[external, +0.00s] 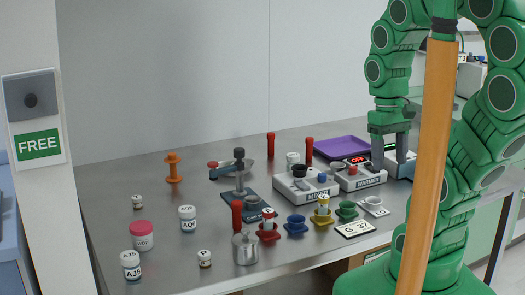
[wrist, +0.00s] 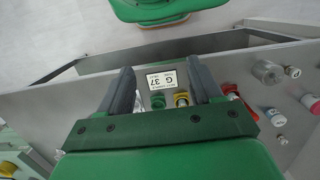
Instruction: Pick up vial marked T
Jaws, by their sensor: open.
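No mark T is legible on any vial in either view. Small labelled white containers stand at the left: one (external: 137,202) at the back, one (external: 188,218) in the middle, one (external: 204,258) in front and one (external: 130,265) at the front left. My gripper (external: 390,160) is open and empty, above the right end of the table, apart from these vials. In the wrist view my gripper's fingers (wrist: 159,68) are spread, with the cups beyond them.
A pink-lidded jar (external: 141,235) and a metal canister (external: 245,248) stand at the front. Blue (external: 296,224) and green (external: 346,210) cups are near a G 37 card (external: 355,229). White devices (external: 305,187) and a purple tray (external: 342,147) lie near my gripper.

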